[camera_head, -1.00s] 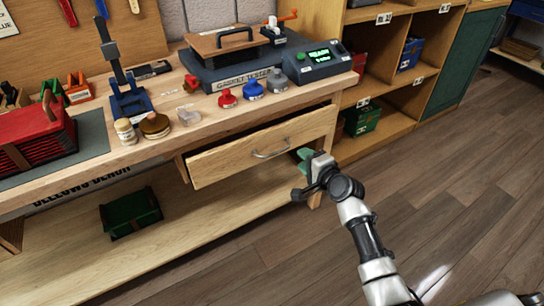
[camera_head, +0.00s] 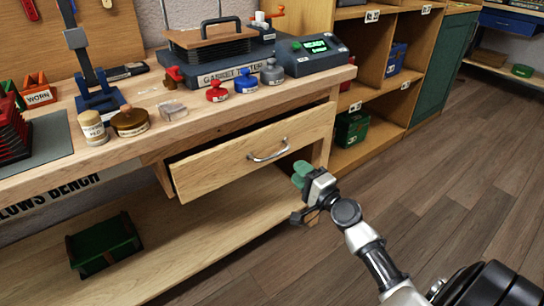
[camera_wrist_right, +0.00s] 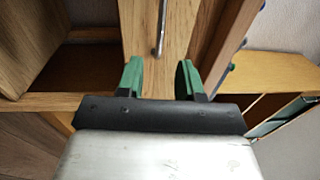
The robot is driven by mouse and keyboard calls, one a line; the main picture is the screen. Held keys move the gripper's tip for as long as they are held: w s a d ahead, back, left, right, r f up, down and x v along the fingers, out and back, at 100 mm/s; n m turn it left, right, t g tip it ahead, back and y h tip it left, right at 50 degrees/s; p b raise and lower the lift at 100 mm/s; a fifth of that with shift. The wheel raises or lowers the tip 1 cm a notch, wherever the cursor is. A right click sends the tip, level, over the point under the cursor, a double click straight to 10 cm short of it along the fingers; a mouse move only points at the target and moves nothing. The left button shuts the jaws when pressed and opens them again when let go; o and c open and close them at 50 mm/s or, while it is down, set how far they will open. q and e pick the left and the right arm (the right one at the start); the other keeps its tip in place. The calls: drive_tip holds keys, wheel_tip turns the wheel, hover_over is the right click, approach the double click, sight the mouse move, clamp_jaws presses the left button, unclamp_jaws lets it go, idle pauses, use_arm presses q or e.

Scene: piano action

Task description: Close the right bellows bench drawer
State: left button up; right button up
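The right bellows bench drawer (camera_head: 235,160) stands partly open under the bench top, with a dark gap behind its wooden front. Its metal bar handle (camera_head: 268,151) is bare. My right gripper (camera_head: 300,172) is just right of and below the handle, apart from it. In the right wrist view, the two green fingertips of the right gripper (camera_wrist_right: 157,75) are spread with nothing between them. The drawer front (camera_wrist_right: 145,40) and the handle (camera_wrist_right: 161,30) lie ahead, beyond the fingertips. My left gripper is not in view.
The bench top (camera_head: 200,115) carries jars, red and blue stamps and a gasket tester (camera_head: 230,75). A green crate (camera_head: 103,245) sits on the lower shelf. A shelf unit (camera_head: 375,80) stands at right. The floor (camera_head: 440,190) is clear.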

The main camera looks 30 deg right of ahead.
sight(279, 154)
drive_tip(key=w, duration=0.6)
drive_tip(key=w+r, duration=0.1)
drive_tip(key=w, duration=0.2)
drive_tip(key=shift+w+a, duration=0.15)
drive_tip(key=shift+a, duration=0.2)
clamp_jaws()
drive_tip(key=shift+f, duration=0.1)
